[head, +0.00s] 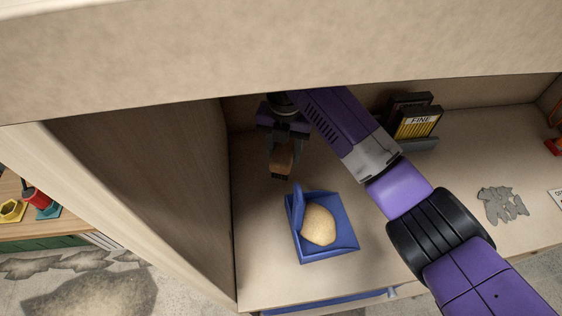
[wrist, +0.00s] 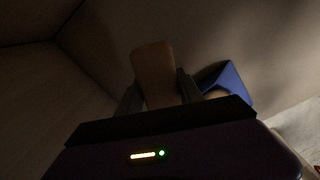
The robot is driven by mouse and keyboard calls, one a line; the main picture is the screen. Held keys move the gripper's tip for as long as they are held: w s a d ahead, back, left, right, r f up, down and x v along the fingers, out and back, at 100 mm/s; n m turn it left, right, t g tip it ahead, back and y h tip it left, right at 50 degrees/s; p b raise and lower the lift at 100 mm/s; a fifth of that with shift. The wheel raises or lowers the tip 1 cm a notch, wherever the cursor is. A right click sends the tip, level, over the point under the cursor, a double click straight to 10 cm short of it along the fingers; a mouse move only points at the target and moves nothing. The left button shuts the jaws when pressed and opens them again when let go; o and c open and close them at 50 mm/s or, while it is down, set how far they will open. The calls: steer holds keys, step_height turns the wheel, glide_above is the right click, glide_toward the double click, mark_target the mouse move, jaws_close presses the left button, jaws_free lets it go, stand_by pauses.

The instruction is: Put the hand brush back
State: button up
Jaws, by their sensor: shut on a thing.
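The hand brush (head: 283,158) is a small brown wooden block with a dark lower end. My gripper (head: 281,160) is shut on it and holds it upright inside the cubby, above and behind the blue tray. In the wrist view the brush (wrist: 153,75) stands between the two dark fingers (wrist: 157,92). I cannot tell how far its lower end is from the cubby floor. The blue tray (head: 345,244) sits on the floor with a tan rounded lump (head: 319,225) in it and a raised blue piece at its left side.
The cubby's left wall (head: 150,170) is close to my gripper, and a thick top panel (head: 280,50) overhangs. Black and yellow "FINE" packs (head: 416,121) stand in a grey holder at the back. Grey scraps (head: 502,204) lie to the right. The floor between them is mostly clear.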

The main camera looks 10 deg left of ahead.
mark_target(285, 147)
steer(key=shift+f, duration=2.75)
steer(key=shift+f, duration=0.15)
steer(key=o, duration=1.3)
step_height(285, 147, up, 12)
steer(key=shift+r, duration=0.2)
steer(key=shift+d, duration=0.1)
